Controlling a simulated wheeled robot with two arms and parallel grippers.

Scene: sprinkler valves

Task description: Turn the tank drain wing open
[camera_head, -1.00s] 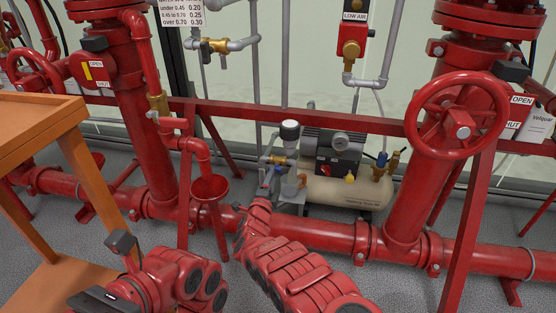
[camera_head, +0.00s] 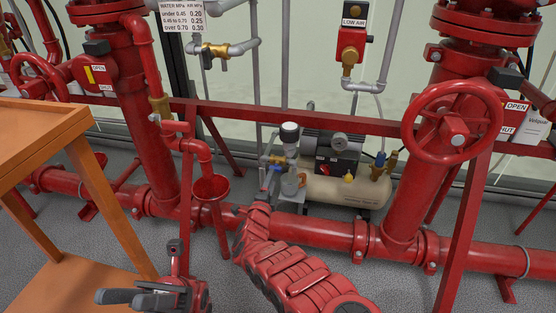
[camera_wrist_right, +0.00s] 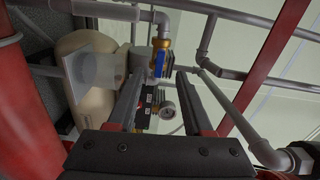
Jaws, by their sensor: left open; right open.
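The beige air tank (camera_head: 345,192) lies on the floor behind the red pipe, with a compressor on top. Left of it a small brass valve with a blue handle (camera_head: 277,162) shows; in the right wrist view a brass valve with a blue lever (camera_wrist_right: 160,62) stands just beyond the fingertips. I cannot tell for sure which part is the tank drain wing. My right gripper (camera_wrist_right: 157,78) is open, with nothing held between its fingers; in the head view my arm largely hides it. My left gripper (camera_head: 122,297) is open and empty at the bottom left, away from the tank.
A horizontal red pipe (camera_head: 302,231) and a red rail (camera_head: 350,120) run in front of the tank. A red funnel (camera_head: 211,188) stands left. A large red handwheel (camera_head: 453,123) is at right. An orange table (camera_head: 45,135) fills the left. A clear cup (camera_wrist_right: 92,70) is left of the right fingers.

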